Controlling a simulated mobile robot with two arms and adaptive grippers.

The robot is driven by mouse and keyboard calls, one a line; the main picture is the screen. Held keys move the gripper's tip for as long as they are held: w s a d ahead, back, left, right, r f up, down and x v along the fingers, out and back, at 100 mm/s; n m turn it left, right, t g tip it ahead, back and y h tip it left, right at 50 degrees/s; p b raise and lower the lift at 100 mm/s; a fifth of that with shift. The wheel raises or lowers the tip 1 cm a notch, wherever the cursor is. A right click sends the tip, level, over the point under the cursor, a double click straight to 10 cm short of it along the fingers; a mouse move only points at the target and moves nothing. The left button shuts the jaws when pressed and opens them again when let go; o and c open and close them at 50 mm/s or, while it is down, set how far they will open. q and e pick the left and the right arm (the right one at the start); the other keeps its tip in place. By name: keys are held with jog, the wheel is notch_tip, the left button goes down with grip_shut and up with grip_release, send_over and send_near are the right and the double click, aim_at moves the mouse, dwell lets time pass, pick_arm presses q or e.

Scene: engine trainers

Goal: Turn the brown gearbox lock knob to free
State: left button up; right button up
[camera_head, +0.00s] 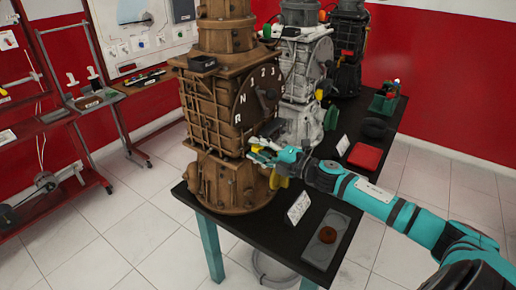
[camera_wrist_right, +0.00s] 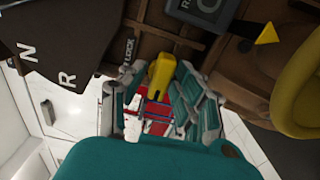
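The brown gearbox (camera_head: 215,100) stands upright on the black table, with a dial marked N, R, 1, 2, 3 on its side. My right gripper (camera_head: 257,153) is at the gearbox's lower right side, below the dial. In the right wrist view a yellow lock knob (camera_wrist_right: 161,73) sits on the brown casing, with the word LOCK printed to its left. My right gripper's fingers (camera_wrist_right: 153,95) are apart, one on each side of the knob; a gap shows on the left, and contact on the right cannot be told. The head view hides most of the knob. My left gripper is not in view.
A large yellow rounded part (camera_wrist_right: 302,100) and a yellow pointer (camera_wrist_right: 266,34) are right of the knob in the wrist view. A grey tray (camera_head: 340,222) with a brown disc, a red tray (camera_head: 366,157) and a white card (camera_head: 298,207) lie on the table. A white gearbox (camera_head: 303,75) stands behind.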

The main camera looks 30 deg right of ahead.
jog(key=shift+o, duration=0.3)
jog(key=v, duration=1.2)
dwell(0.4)
